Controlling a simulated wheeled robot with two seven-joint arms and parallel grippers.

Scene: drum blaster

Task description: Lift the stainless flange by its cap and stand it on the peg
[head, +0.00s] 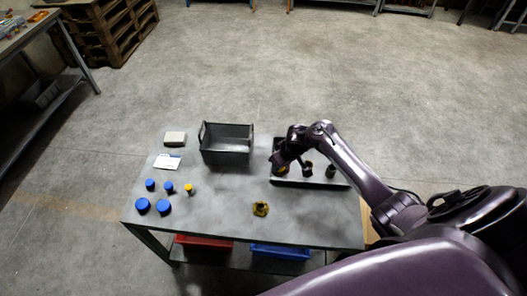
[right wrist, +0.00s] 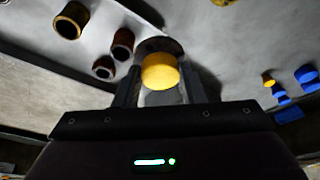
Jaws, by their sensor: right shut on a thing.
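The yellow cap (right wrist: 160,72) sits between the fingers of my right gripper (right wrist: 160,92) in the right wrist view. A round grey metal part, which looks like the stainless flange (right wrist: 158,46), shows just beyond the cap. My right gripper (head: 279,165) is shut on the cap. In the head view it is over the left end of the dark tray (head: 310,182), and it largely hides the flange there. I cannot tell whether the flange touches anything below. I cannot pick out the peg clearly. My left gripper is out of view.
Dark cylindrical parts (head: 307,169) stand at the tray. A grey open box (head: 228,157) is left of it. Several blue caps (head: 142,205) and a small yellow-topped part (head: 189,189) are at left. The table's middle is clear.

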